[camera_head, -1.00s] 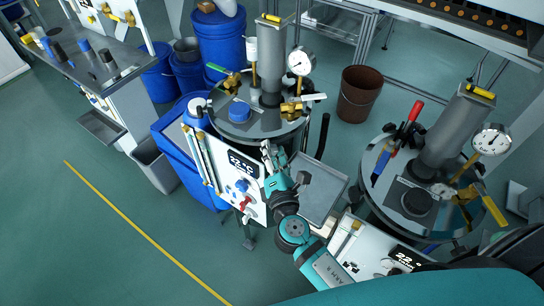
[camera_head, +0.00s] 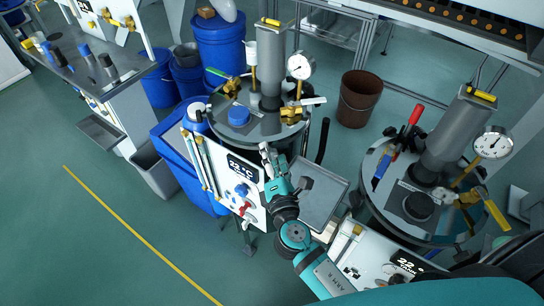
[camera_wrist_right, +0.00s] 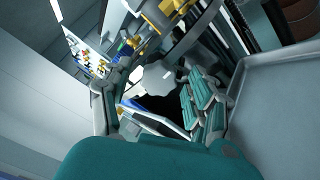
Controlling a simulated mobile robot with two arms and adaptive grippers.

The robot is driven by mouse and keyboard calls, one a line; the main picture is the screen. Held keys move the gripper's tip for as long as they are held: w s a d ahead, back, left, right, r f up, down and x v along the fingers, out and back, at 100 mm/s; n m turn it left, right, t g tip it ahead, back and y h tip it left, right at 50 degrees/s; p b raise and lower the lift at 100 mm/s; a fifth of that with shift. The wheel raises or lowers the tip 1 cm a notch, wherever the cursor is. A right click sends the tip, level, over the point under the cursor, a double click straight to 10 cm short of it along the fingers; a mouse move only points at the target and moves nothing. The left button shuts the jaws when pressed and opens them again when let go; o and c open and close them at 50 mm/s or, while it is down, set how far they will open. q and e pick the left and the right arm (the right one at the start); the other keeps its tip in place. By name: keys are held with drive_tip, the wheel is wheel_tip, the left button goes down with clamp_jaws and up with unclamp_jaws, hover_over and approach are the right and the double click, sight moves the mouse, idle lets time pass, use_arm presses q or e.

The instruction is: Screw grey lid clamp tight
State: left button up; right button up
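Two steel lidded vessels stand side by side. The left lid (camera_head: 285,127) carries a blue knob (camera_head: 239,114); the right lid (camera_head: 440,230) carries a dark grey knob (camera_head: 418,206). I cannot tell for certain which part is the grey lid clamp. My right gripper (camera_head: 268,157) is at the near rim of the left vessel, below its lid, away from both knobs. In the right wrist view its fingers (camera_wrist_right: 160,108) stand apart, with no object clearly held between them. A small pale piece (camera_wrist_right: 168,78) shows beyond them. My left gripper is out of view.
A white panel (camera_head: 236,180) with a display and knobs fronts the left vessel. A grey tray (camera_head: 321,200) lies right of my right gripper. Gauges (camera_head: 300,66) and brass valves rise from the lids. A brown bucket (camera_head: 359,98) stands behind. Open floor lies left.

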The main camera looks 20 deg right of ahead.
drive_tip(key=s+a, duration=0.1)
drive_tip(key=s, duration=1.1)
drive_tip(key=shift+a, duration=0.25)
